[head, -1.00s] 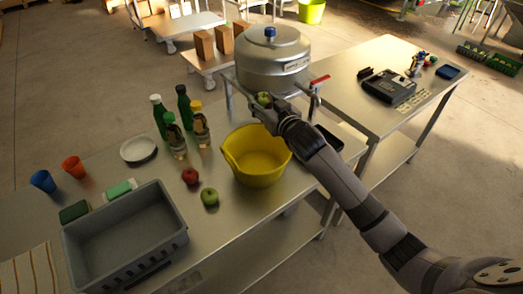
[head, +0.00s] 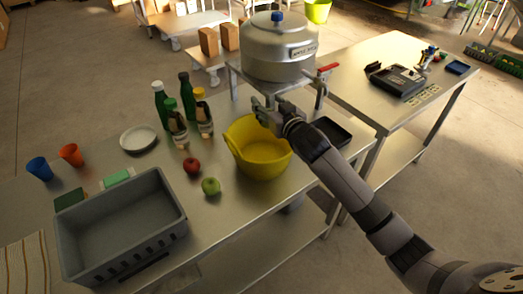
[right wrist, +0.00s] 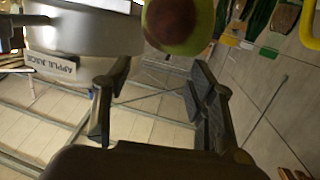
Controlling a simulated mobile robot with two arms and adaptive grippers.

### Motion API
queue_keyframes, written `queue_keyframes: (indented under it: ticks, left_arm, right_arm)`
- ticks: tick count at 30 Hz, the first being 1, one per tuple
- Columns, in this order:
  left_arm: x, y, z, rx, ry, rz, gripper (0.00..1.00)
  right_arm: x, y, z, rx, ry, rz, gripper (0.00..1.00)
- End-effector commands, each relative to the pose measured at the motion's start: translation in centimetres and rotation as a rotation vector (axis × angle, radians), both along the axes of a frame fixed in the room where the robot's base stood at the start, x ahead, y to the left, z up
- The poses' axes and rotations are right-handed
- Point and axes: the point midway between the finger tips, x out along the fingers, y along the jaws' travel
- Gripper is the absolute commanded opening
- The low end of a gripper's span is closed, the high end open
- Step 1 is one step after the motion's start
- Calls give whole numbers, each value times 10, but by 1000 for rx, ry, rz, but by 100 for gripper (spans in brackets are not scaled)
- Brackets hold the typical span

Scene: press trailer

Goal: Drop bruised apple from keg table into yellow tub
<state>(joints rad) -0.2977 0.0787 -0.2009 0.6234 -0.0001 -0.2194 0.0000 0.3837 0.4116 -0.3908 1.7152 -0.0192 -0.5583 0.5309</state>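The bruised apple, green with a large brown patch, shows in the right wrist view (right wrist: 180,24), close up at the top edge. It lies just beyond the fingertips of my right gripper, and I see no finger closed on it. My right gripper (head: 262,108) is over the back rim of the yellow tub (head: 258,158); its fingers are spread apart in the right wrist view (right wrist: 158,80). In the head view I cannot make out the bruised apple. The keg (head: 278,50) stands on a metal stand behind the gripper. My left gripper is not in view.
A red apple (head: 192,165) and a green apple (head: 211,186) lie left of the tub. Several bottles (head: 186,98), a white plate (head: 138,138) and a grey crate (head: 160,200) stand farther left. A black tray (head: 331,131) is to the right.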

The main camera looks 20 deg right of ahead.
Motion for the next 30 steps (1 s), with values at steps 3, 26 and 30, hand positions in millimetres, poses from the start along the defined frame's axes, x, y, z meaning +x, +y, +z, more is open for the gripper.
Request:
queue_keyframes:
  ticks: [3, 26, 30]
  left_arm:
    - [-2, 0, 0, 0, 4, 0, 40]
    - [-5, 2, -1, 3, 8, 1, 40]
    - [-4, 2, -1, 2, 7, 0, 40]
  right_arm:
    - [0, 0, 0, 0, 0, 0, 62]
    - [-46, -7, 5, 0, 2, 1, 69]
    - [-73, -11, 9, -1, 3, 1, 69]
